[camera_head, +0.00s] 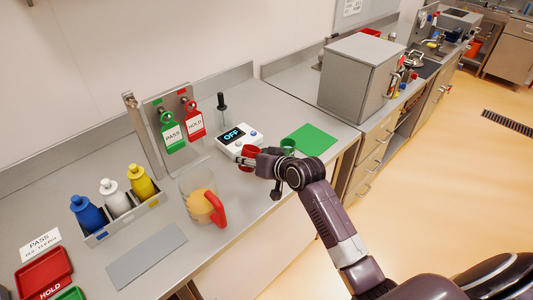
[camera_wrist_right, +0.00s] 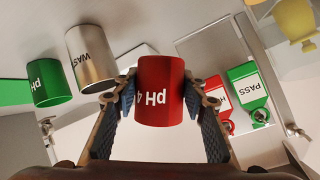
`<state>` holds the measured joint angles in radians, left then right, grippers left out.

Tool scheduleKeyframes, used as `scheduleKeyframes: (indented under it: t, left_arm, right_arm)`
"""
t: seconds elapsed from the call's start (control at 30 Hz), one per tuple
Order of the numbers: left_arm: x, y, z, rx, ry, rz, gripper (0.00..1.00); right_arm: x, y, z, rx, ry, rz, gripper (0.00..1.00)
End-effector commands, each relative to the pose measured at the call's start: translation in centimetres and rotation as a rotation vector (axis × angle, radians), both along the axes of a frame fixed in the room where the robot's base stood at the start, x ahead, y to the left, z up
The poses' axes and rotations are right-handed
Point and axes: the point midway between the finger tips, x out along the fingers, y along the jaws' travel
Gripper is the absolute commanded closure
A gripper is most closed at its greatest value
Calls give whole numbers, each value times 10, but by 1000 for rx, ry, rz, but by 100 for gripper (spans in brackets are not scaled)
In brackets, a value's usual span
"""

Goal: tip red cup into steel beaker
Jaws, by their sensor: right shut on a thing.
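The red cup (camera_wrist_right: 160,92), lettered "pH 4", is held between the two fingers of my right gripper (camera_wrist_right: 161,92) in the right wrist view. Its lettering is inverted in that view, as is that on the steel beaker. In the head view, the red cup (camera_head: 251,150) shows partly behind my right gripper (camera_head: 247,160) near the counter's front. The steel beaker (camera_wrist_right: 92,58), lettered "WAS", stands left of the red cup in the wrist view, apart from it. In the head view I cannot make out the beaker behind my gripper. My left gripper is not in view.
A green cup (camera_wrist_right: 50,82) stands left of the beaker in the wrist view. A white device (camera_head: 238,137) reading "OFF", a green mat (camera_head: 312,140) and a clear pitcher (camera_head: 197,192) are around my right gripper. Red HOLD and green PASS tags (camera_head: 172,133) hang behind.

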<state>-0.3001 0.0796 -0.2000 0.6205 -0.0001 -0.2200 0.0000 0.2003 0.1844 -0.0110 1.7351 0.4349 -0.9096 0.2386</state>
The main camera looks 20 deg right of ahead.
Motion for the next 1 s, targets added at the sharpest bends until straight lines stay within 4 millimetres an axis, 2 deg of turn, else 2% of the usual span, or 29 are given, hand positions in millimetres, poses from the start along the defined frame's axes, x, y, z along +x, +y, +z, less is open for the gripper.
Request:
scheduleKeyframes:
  t: [0.03,0.2,0.33,0.73,1.0]
  left_arm:
    - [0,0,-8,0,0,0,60]
    - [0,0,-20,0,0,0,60]
    - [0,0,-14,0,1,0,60]
    - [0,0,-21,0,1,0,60]
    - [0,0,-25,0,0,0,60]
  right_arm:
    - [-1,3,-12,-23,-9,2,86]
    - [-4,10,-35,-106,-48,1,86]
    - [-7,15,-33,-180,-84,1,86]
    - [-12,27,-42,-372,-171,0,86]
    - [-10,29,-37,-421,-197,-3,86]
